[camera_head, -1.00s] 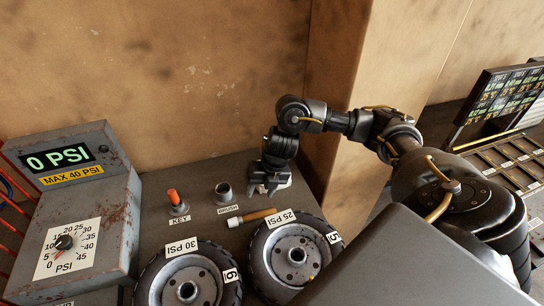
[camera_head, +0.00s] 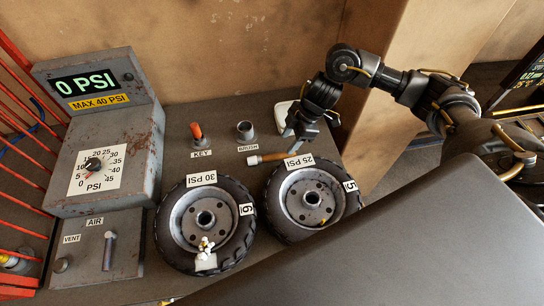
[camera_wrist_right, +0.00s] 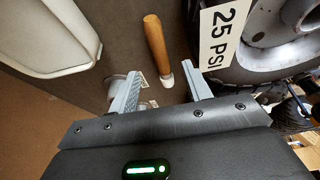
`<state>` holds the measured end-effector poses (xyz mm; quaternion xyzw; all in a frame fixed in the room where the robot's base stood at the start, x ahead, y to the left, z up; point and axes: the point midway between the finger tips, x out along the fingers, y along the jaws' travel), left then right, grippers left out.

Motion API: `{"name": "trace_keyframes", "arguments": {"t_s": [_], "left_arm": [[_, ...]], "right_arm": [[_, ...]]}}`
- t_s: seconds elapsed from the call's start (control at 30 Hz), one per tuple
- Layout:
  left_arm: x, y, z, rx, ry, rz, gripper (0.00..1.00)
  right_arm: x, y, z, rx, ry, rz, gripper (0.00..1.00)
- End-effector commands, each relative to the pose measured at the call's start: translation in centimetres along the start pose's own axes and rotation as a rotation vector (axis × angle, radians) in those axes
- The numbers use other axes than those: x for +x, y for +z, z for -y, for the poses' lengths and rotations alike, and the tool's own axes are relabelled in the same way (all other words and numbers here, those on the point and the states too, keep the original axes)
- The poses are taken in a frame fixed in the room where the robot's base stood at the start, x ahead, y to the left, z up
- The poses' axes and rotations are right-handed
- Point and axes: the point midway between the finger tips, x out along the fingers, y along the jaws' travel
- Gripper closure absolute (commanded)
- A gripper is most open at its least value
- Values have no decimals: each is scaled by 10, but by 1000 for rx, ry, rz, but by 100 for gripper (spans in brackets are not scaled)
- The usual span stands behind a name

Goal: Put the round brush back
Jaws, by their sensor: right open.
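The round brush, with a wooden handle (camera_head: 272,157) and a pale tip, lies on the bench in front of the small metal cup (camera_head: 245,131) labelled BRUSH. The cup stands upright. My right gripper (camera_head: 300,138) is open and empty, pointing down near the handle's right end. In the right wrist view the wooden handle (camera_wrist_right: 154,42) lies beyond the open fingers (camera_wrist_right: 163,86), with its pale tip showing in the gap between them. Contact is not visible. My left gripper is not in view.
Two wheels, marked 30 PSI (camera_head: 206,222) and 25 PSI (camera_head: 312,197), lie in front of the brush. An orange-handled key (camera_head: 197,132) stands left of the cup. A white tray (camera_head: 282,113) is behind. The grey pressure box (camera_head: 105,150) fills the left.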

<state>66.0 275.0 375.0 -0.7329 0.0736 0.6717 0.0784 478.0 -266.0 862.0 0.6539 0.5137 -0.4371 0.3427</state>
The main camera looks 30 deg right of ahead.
Motion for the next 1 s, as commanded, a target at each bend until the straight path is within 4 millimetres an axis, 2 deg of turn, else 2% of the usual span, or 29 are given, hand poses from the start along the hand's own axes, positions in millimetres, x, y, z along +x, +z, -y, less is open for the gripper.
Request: {"name": "trace_keyframes", "arguments": {"t_s": [0.13,0.43,0.7,1.0], "left_arm": [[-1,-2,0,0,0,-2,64],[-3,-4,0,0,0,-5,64],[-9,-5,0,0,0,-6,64],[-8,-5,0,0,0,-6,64]], "right_arm": [[18,0,0,1,0,-1,51],[30,-1,0,1,0,1,51],[68,-4,1,2,0,0,51],[76,-5,0,0,3,0,51]]}}
